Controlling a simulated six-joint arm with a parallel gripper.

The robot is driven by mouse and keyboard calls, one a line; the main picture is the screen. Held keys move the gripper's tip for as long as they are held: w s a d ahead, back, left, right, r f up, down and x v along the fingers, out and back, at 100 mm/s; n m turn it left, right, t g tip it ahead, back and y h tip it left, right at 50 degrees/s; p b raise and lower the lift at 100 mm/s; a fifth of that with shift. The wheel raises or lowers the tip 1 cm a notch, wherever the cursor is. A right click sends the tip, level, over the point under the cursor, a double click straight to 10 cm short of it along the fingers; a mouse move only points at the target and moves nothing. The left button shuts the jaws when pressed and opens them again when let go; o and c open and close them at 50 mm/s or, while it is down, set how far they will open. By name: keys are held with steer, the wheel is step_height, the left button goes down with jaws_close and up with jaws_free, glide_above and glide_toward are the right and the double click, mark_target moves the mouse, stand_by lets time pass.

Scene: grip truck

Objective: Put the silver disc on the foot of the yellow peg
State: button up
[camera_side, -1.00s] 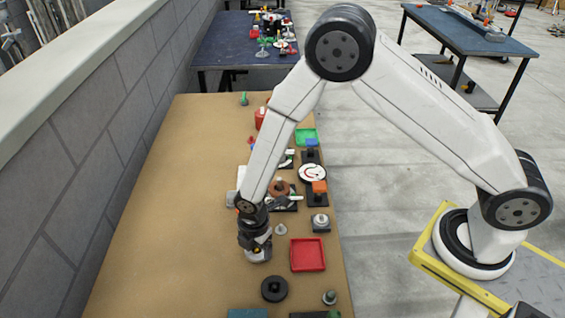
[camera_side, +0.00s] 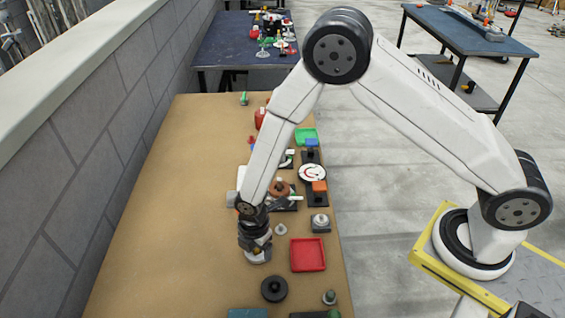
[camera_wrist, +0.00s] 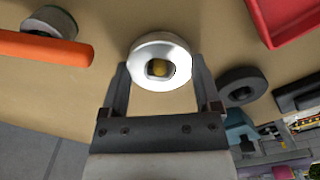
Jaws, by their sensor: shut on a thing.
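The silver disc (camera_wrist: 140,60) is a thick shiny ring, held between the two fingers of my gripper (camera_wrist: 160,82). In the side view the disc (camera_side: 257,257) shows as a pale rim under my gripper (camera_side: 256,249), low over the table. A yellow round end, the yellow peg (camera_wrist: 159,69), shows inside the disc's hole in the wrist view. It sits a little below the hole's middle. The peg's foot is hidden by the disc, and I cannot tell how far down the peg the disc is. The peg is hidden in the side view.
A red tray (camera_side: 308,255) stands to the right of my gripper, and a black disc (camera_side: 274,289) lies just nearer the camera. A small grey cone-shaped piece (camera_side: 281,230) stands close by. An orange bar (camera_wrist: 45,47) shows in the wrist view. The table's left side is clear.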

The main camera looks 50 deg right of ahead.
steer(key=shift+f, duration=0.1)
steer(key=o, duration=1.1)
steer(key=shift+r, duration=3.75)
